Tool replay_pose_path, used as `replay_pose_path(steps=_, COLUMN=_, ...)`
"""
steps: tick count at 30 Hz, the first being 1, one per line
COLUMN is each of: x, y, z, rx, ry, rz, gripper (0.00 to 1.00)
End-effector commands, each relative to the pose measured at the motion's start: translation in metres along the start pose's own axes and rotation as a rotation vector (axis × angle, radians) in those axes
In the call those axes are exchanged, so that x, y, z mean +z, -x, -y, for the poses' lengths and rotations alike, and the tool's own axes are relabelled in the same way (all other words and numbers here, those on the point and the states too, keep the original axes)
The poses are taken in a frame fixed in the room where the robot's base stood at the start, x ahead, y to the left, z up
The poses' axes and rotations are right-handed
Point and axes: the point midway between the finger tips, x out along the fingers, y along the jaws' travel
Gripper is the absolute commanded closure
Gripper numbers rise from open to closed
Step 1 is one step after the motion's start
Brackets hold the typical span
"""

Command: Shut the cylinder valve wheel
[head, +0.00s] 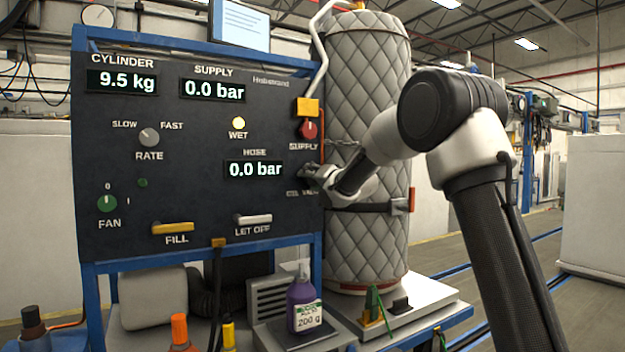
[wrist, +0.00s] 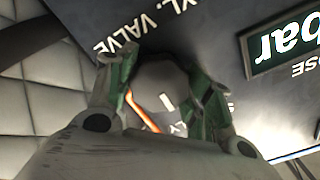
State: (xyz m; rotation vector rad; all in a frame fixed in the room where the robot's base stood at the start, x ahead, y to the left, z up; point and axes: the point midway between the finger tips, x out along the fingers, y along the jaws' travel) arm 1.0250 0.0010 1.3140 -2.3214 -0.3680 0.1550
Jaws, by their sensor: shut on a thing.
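The valve wheel shows in the wrist view as a dark grey round knob (wrist: 166,82) with a white mark, beside the upside-down label "CYL. VALVE". My gripper (wrist: 164,95) has one green-edged finger on each side of the wheel and is shut on it. In the head view my gripper (head: 314,177) is at the right edge of the dark control panel (head: 190,205), below the red supply knob (head: 309,130). There the gripper hides the wheel and part of its label. The wheel's turn position is unclear.
A quilted grey cylinder (head: 366,110) stands close behind my arm. A purple bottle (head: 303,300) stands on the shelf below.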

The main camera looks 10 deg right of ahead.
Motion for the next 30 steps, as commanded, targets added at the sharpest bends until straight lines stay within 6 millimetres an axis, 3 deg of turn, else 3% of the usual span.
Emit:
replay_pose_path(steps=11, x=0.001, y=0.0, z=-0.001, rx=0.003, ry=-0.006, rz=0.001, gripper=0.73)
replay_pose_path(steps=12, x=0.001, y=0.0, z=-0.001, rx=0.003, ry=-0.006, rz=0.001, gripper=0.43)
replay_pose_path(steps=15, x=0.001, y=0.0, z=-0.001, rx=0.002, ry=-0.006, rz=0.001, gripper=0.27)
replay_pose_path(steps=25, x=0.0, y=0.001, z=0.0, rx=0.001, ry=-0.004, rz=0.0, gripper=0.27)
replay_pose_path(steps=30, x=-0.001, y=0.02, z=0.0, rx=0.001, ry=-0.004, rz=-0.001, gripper=0.27)
